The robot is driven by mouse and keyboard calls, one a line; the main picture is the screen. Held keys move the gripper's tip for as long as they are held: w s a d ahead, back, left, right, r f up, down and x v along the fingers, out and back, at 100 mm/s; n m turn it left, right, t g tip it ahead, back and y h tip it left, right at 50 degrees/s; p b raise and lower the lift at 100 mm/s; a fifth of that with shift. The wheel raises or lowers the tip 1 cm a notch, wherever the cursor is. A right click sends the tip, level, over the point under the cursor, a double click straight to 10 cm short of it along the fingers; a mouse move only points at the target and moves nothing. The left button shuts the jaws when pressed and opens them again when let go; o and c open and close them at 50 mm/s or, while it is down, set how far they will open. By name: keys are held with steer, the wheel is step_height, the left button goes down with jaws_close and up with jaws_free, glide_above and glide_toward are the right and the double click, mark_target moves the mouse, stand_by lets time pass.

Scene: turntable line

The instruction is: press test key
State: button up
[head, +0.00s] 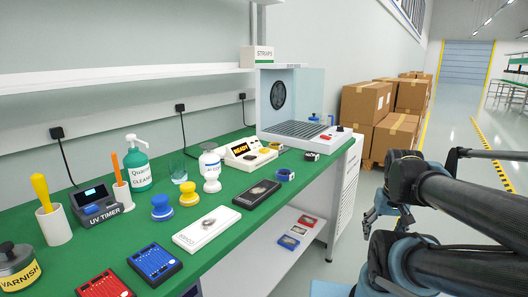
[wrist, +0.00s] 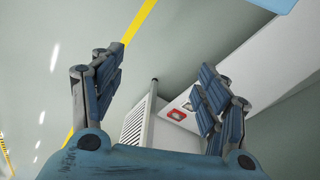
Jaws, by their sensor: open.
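A white tester (head: 250,152) with a yellow READY display (head: 239,149) stands on the green bench, toward its far part. Small keys show on its front, but they are too small to read, so I cannot tell which is the test key. My gripper (wrist: 162,78) is open and empty in the wrist view, its fingers wide apart over the floor beside the bench end. In the head view my gripper (head: 378,215) hangs right of the bench, well away from the tester, partly hidden by my arm. The tester is not seen in the wrist view.
The green bench (head: 215,254) holds a white scale-like plate (head: 207,228), a dark plate (head: 257,194), yellow and blue knobs, bottles and a UV timer (head: 96,205). A fan box (head: 292,100) stands at the far end. Cartons (head: 365,103) stand behind.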

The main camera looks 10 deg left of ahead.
jaws_close()
stand_by(1.4)
